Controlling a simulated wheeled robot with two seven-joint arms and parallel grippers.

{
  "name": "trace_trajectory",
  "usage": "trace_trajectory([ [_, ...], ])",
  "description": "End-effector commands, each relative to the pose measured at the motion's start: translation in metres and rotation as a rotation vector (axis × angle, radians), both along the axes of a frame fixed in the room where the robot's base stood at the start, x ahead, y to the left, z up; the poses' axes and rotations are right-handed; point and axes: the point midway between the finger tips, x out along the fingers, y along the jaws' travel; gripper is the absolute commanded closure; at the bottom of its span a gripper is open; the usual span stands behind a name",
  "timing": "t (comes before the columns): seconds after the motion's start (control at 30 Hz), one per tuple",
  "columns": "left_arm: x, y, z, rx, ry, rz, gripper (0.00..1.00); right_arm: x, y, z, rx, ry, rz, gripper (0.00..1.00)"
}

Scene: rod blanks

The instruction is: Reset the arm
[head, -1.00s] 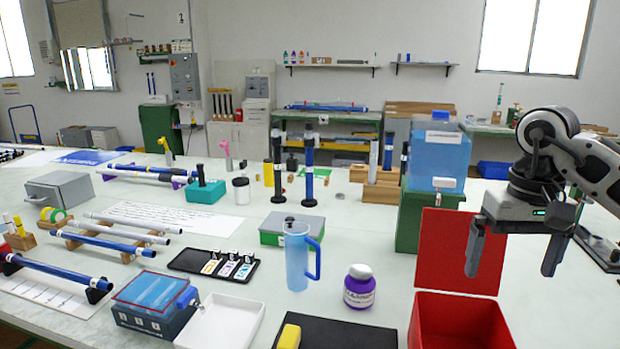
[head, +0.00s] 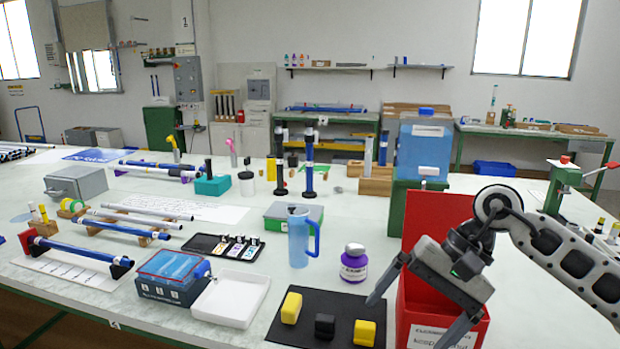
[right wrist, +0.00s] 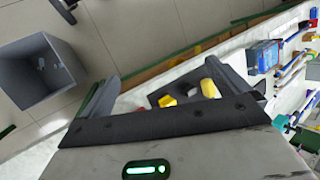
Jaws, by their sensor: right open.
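My right gripper (head: 416,318) is open and empty. In the head view it hangs in front of the red box (head: 418,225) with the raised lid, its fingers pointing down and left. It hides part of that box. In the right wrist view the fingers (right wrist: 185,85) are spread wide with nothing between them up close. Beyond them are the table edge and the dark mat. My left gripper is not in view.
A black mat (head: 340,302) holds two yellow blocks and a black one. A grey open bin (right wrist: 45,75) is on the floor in the right wrist view.

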Motion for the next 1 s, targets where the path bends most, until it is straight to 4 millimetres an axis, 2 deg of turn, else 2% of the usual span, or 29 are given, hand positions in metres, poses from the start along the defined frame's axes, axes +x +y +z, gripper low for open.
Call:
trace_trajectory([
  [0.03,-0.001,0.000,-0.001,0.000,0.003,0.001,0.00,-0.010,0.025,-0.010,0.098,0.078,-0.047,0.00],
  [0.1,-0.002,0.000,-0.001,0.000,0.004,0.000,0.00,-0.026,0.063,-0.015,0.274,0.230,-0.153,0.00],
  [0.17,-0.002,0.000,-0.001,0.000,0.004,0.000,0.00,-0.039,0.096,-0.014,0.449,0.422,-0.276,0.00],
  [0.2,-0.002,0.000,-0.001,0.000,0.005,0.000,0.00,-0.046,0.114,-0.009,0.567,0.579,-0.370,0.00],
  [0.27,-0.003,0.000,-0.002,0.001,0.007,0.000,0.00,-0.051,0.133,-0.001,0.732,0.840,-0.519,0.00],
  [0.3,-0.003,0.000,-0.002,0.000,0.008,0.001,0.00,-0.050,0.140,0.004,0.833,1.029,-0.616,0.00],
  [0.37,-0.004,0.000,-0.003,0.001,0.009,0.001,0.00,-0.045,0.141,0.007,0.970,1.334,-0.765,0.00],
  [0.43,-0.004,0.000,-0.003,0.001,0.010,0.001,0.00,-0.035,0.132,0.000,1.111,1.715,-0.931,0.00],
  [0.47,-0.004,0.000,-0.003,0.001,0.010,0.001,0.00,-0.030,0.125,-0.007,1.166,1.887,-1.000,0.00],
  [0.5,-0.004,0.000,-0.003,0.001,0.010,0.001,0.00,-0.025,0.113,-0.020,1.234,2.122,-1.085,0.00],
  [0.57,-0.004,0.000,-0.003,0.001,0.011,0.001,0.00,-0.021,0.092,-0.050,1.328,2.486,-1.197,0.00],
  [0.6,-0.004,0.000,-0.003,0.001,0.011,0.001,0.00,-0.023,0.077,-0.076,-1.240,-2.447,1.127,0.00],
  [0.67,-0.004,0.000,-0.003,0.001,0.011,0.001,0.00,-0.032,0.056,-0.116,-1.045,-2.202,0.939,0.00],
  [0.7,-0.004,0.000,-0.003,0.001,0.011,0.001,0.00,-0.043,0.044,-0.142,-0.941,-2.052,0.829,0.00],
  [0.8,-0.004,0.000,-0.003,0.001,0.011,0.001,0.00,-0.078,0.021,-0.199,-0.747,-1.720,0.596,0.00],
  [0.9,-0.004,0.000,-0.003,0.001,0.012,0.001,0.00,-0.115,0.008,-0.240,-0.623,-1.461,0.421,0.00],
  [1.0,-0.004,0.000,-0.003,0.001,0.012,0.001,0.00,-0.145,0.001,-0.264,-0.549,-1.286,0.306,0.00],
])
